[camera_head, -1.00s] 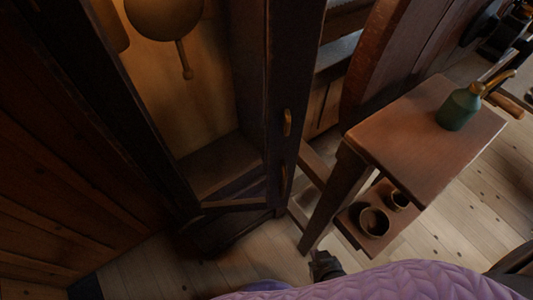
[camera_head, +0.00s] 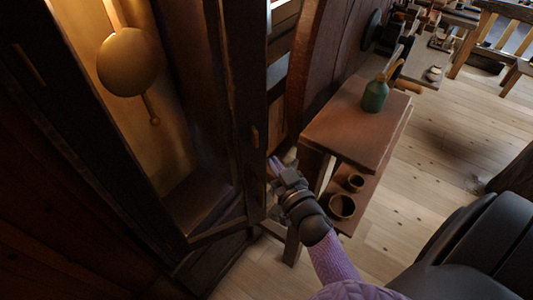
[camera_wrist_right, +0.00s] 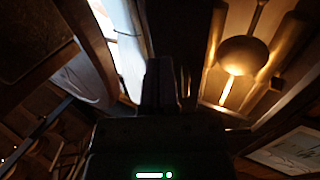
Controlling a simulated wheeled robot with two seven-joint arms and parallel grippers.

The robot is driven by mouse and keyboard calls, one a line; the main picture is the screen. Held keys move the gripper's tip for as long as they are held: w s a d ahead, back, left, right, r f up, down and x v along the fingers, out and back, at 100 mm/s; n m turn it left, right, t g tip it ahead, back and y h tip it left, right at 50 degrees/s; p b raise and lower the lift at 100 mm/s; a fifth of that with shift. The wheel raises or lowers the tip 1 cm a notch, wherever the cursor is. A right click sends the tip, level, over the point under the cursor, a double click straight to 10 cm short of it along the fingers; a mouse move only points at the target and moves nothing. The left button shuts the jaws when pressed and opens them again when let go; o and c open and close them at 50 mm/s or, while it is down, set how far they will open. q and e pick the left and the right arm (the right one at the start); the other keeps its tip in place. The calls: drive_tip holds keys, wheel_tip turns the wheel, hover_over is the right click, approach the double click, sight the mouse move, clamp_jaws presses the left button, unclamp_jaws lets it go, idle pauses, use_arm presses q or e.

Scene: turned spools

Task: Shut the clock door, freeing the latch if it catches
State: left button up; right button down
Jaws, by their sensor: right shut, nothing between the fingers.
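The tall dark clock case (camera_head: 205,130) stands at the left of the head view. Its brass pendulum bob (camera_head: 128,62) hangs in the lit inside, and the bob shows in the right wrist view (camera_wrist_right: 243,55). A dark upright of the door (camera_head: 250,95) carries a small brownish catch (camera_head: 255,137). How far the door stands open, and whether the latch catches, I cannot tell. My right gripper (camera_head: 273,163) is shut and empty, just right of that upright and below the catch; contact is unclear. Its dark fingers (camera_wrist_right: 160,85) point at a dark upright in the wrist view. My left gripper is out of view.
A curved wooden piece (camera_head: 310,70) stands behind the gripper. Plank floor (camera_head: 430,170) is clear at the right.

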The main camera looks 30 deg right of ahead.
sight(262, 146)
drive_tip(key=w, duration=0.3)
drive_tip(key=shift+w+d, duration=0.2)
drive_tip(key=shift+w, duration=0.15)
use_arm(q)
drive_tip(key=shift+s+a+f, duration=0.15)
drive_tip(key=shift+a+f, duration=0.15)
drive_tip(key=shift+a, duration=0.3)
use_arm(e)
drive_tip(key=shift+w, duration=0.25)
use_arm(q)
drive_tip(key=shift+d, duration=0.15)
use_arm(e)
drive_tip(key=shift+w, duration=0.1)
